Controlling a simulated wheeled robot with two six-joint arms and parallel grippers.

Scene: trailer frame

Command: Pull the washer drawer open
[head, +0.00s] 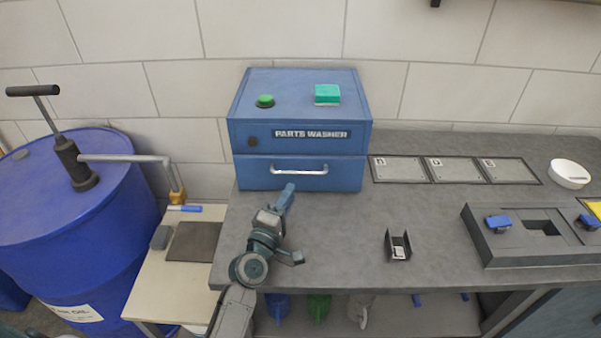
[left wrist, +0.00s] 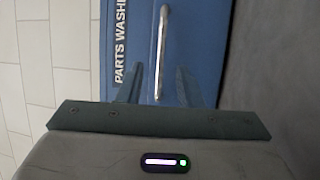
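The blue parts washer (head: 298,115) stands on the grey bench against the wall. Its drawer (head: 262,176) is the lower front part and looks shut, flush with the body. A silver bar handle (head: 300,171) runs across the drawer front. My left gripper (head: 288,189) is just in front of the drawer, near the left end of the handle. In the left wrist view my left gripper (left wrist: 160,85) has its two fingers apart, with the handle (left wrist: 161,50) lined up between them. I cannot tell whether the fingertips reach around the bar. My right gripper is not in view.
A green button (head: 265,100) and a green and white block (head: 327,94) are on the washer's top. A small black holder (head: 398,246) stands on the bench (head: 340,220). A blue drum (head: 70,210) with a pump is at left. Bench room before the drawer is mostly clear.

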